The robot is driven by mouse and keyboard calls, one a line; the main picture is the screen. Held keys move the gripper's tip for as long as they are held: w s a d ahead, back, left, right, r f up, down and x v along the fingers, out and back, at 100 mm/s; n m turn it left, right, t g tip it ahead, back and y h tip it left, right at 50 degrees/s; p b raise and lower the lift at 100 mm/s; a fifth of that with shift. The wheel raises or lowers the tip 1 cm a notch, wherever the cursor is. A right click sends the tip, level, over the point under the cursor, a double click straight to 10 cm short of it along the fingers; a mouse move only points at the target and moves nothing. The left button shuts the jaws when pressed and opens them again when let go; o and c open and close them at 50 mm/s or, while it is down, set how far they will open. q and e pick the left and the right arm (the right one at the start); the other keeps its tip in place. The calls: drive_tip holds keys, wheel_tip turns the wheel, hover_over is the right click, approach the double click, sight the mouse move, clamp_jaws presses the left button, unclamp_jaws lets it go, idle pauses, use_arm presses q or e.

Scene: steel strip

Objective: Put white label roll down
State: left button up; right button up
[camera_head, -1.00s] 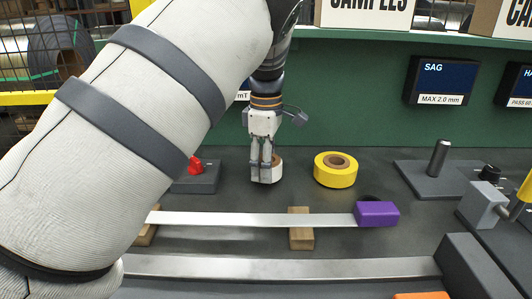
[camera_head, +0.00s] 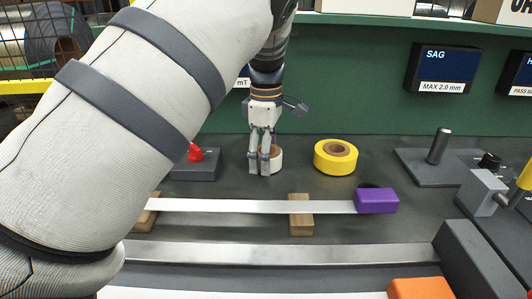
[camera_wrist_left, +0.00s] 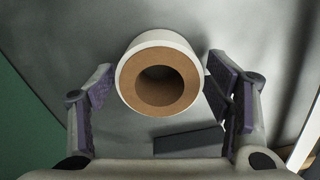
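The white label roll (camera_head: 277,161) with a brown core stands on the dark bench top, partly hidden behind my left gripper (camera_head: 260,168). In the left wrist view the roll (camera_wrist_left: 181,43) sits between the fingers of my left gripper (camera_wrist_left: 158,95), its core facing the camera. The fingers are spread. A clear gap shows between the roll and the left finger; the right finger is very close to the roll, and I cannot tell whether it touches. My right gripper is not in view.
A yellow tape roll (camera_head: 335,157) stands just right of the white one. A red-knobbed box (camera_head: 195,163) is to the left. In front lies a steel strip (camera_head: 250,206) on wooden blocks with a purple block (camera_head: 376,200) at its end. A green panel (camera_head: 350,80) stands behind.

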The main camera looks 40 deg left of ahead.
use_arm(q)
wheel_tip(320, 180, up, 12)
idle(0.5)
drive_tip(key=shift+f, duration=0.1)
